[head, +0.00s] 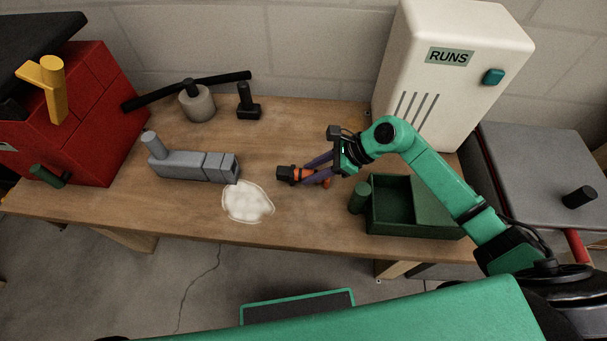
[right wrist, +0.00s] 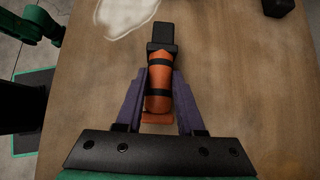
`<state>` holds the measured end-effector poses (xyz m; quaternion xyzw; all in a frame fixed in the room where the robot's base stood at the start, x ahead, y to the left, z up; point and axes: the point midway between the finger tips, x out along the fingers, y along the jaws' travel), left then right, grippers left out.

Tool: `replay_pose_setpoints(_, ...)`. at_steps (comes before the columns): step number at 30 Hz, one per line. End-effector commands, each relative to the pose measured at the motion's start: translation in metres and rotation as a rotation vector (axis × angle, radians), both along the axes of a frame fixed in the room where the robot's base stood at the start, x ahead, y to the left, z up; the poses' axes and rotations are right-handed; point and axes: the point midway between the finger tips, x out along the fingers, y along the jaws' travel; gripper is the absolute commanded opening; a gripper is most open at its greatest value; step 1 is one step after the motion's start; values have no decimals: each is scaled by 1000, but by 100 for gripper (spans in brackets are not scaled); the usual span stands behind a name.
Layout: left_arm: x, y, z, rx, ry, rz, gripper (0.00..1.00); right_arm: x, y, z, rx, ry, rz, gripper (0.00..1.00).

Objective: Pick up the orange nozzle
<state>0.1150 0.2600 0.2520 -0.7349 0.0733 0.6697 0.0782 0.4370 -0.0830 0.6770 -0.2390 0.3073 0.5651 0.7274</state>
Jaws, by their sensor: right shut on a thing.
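The orange nozzle (head: 298,175), with black bands and a black tip, is near the middle of the wooden table. My right gripper (head: 306,170) is shut on it, with the purple fingers on both sides of its body. In the right wrist view the nozzle (right wrist: 158,88) lies lengthwise between the fingers (right wrist: 159,78), its black tip pointing away from the palm. I cannot tell whether it touches the table or is just above it. My left gripper does not show.
A dark green open box (head: 388,226) and green cylinder (head: 359,197) stand right of the gripper. A white patch (head: 247,203) and grey tool (head: 190,166) lie to the left. A white heater (head: 450,70) stands behind. A red cabinet (head: 85,110) is far left.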

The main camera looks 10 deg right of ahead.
Motion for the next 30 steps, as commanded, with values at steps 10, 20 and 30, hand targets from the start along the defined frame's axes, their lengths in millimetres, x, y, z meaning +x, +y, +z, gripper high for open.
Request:
replay_pose_setpoints(10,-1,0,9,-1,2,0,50,0,0,16,0,1,-1,0)
replay_pose_setpoints(20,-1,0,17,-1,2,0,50,0,0,29,-1,0,0,0)
replay_pose_setpoints(30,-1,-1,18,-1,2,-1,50,0,0,31,0,1,-1,0)
